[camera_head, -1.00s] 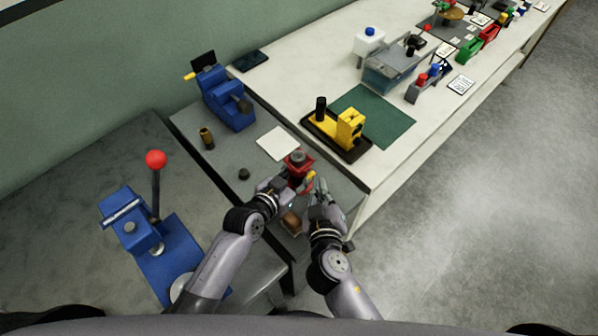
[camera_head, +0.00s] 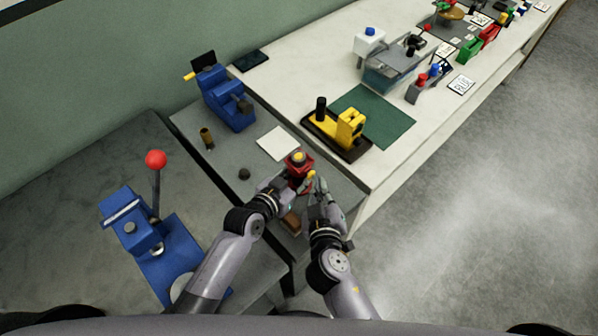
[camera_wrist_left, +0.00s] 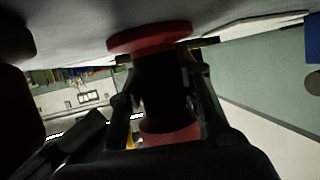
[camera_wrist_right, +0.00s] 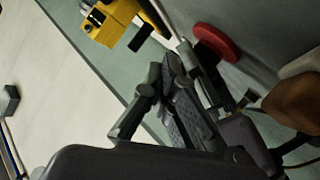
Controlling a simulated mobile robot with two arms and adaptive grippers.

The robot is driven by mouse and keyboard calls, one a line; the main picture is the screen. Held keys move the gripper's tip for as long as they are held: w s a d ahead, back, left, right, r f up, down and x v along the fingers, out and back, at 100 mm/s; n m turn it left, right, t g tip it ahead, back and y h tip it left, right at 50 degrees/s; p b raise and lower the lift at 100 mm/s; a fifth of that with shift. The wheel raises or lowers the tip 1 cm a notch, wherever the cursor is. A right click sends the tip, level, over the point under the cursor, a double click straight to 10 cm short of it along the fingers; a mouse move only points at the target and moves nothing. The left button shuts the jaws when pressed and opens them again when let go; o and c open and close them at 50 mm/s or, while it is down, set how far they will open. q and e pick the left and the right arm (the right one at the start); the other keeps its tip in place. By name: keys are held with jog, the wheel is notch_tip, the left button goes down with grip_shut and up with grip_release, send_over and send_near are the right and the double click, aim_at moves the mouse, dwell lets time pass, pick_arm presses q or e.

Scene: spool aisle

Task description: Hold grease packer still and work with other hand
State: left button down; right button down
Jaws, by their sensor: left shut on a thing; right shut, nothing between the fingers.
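The grease packer (camera_head: 301,167) is a red, spool-like piece with a dark middle, upright near the front edge of the grey bench; a yellowish spot shows on its top. My left gripper (camera_head: 283,182) is shut around it. In the left wrist view the fingers (camera_wrist_left: 165,85) close on the dark middle, between a red flange (camera_wrist_left: 150,38) and a red part at the other end. My right gripper (camera_head: 316,183) is just right of the packer, shut and empty. In the right wrist view its fingertips (camera_wrist_right: 165,75) are apart from the red flange (camera_wrist_right: 217,42).
A brown block (camera_head: 291,223) lies between my forearms. A dark puck (camera_head: 244,174), a brass cylinder (camera_head: 206,138), a white sheet (camera_head: 278,143) and a blue machine (camera_head: 228,100) are on the grey bench. A yellow tool on a dark tray (camera_head: 337,131) stands beyond. Floor is clear at right.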

pick_arm(q)
jog(key=shift+s, duration=0.1)
pick_arm(e)
jog(key=shift+s+d, duration=2.15)
jog(key=shift+d, duration=0.05)
pick_arm(q)
jog(key=shift+a, duration=0.1)
jog(key=c, duration=1.1)
grip_release()
